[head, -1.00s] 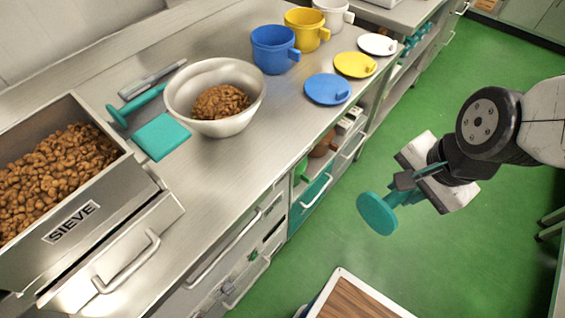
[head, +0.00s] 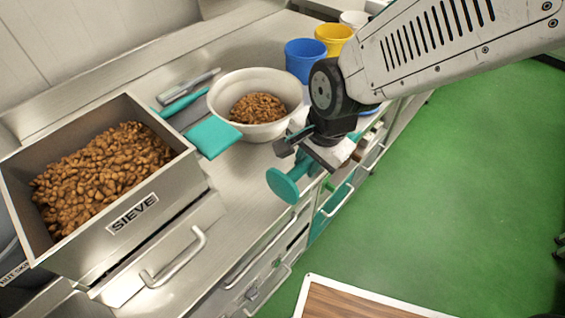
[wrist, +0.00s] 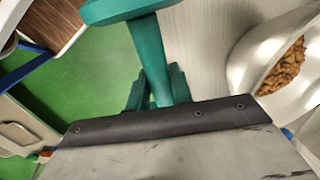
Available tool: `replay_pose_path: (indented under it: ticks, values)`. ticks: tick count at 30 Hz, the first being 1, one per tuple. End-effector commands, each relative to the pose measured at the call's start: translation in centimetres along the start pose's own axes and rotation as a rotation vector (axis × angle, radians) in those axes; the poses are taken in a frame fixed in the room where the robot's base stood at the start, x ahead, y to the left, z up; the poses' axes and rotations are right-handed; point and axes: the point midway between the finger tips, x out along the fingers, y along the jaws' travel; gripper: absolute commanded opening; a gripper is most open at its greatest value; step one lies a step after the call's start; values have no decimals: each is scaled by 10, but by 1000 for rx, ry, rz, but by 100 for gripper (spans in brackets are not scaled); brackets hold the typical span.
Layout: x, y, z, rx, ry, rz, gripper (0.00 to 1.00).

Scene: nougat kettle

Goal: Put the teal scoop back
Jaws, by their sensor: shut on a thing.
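A teal tool with a round flat end (head: 283,186), which I take for the scoop, is in my gripper (head: 300,156). My gripper is shut on its stem, and the disc end hangs down and to the left in the head view. The gripper is above the counter's front edge, in front of the white bowl. In the wrist view the stem (wrist: 150,52) runs from between the fingers (wrist: 157,92) up to the wide end at the top edge. The scoop's far part is cut off there.
The white bowl (head: 226,91) of brown nuggets stands close behind the gripper. A teal square (head: 213,137), a teal-handled tool (head: 183,103) and a grey tool (head: 190,84) lie left of it. The SIEVE box (head: 170,190) is further left. Blue (head: 303,62) and yellow mugs (head: 333,38) stand behind.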

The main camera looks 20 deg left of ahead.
Motion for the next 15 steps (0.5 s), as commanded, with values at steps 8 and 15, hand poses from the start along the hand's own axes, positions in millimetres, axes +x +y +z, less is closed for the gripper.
replay_pose_path:
  ticks: [8,15]
  values:
    - [10,-30,8,5,1,0,0]
    - [37,-29,16,-8,-3,4,0]
